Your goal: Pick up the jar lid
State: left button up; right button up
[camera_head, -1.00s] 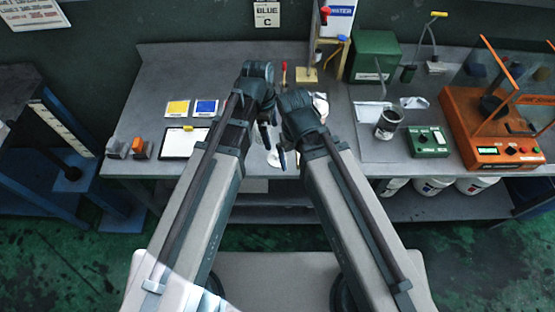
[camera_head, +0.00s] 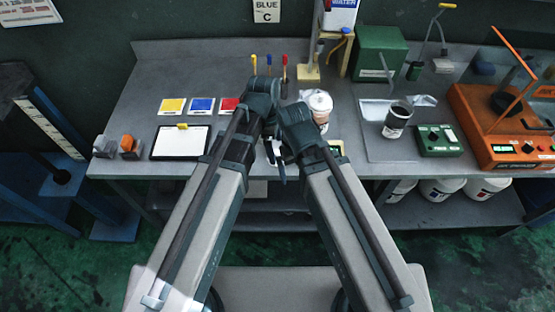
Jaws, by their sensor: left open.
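A white, round, lid-like piece (camera_head: 317,100) sits on top of a pale jar (camera_head: 321,117) just beyond my right arm. It looks like the jar lid, but its details are too small to be sure. My left gripper (camera_head: 276,163) is open and points down near the bench's front edge, left of that jar and apart from it. Nothing shows between its fingers. My right arm's wrist (camera_head: 299,128) is close beside the left gripper and covers part of the jar's lower side. The right gripper's fingers are not clear to see.
A dark-topped jar (camera_head: 397,120) stands on a grey tray (camera_head: 378,150) at right, near a green box with buttons (camera_head: 439,140) and an orange machine (camera_head: 480,120). Colour cards (camera_head: 203,104) and a white pad (camera_head: 181,142) lie at left.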

aim_at(277, 152)
pick_arm(q)
jog(key=f+b, duration=0.3)
jog(key=f, duration=0.1)
jog(key=shift+s+d, duration=0.1)
jog(key=shift+d, duration=0.25)
jog(key=shift+r, duration=0.1)
jog(key=shift+c, duration=0.2)
jog(key=c, duration=1)
jog(key=shift+r, duration=0.1)
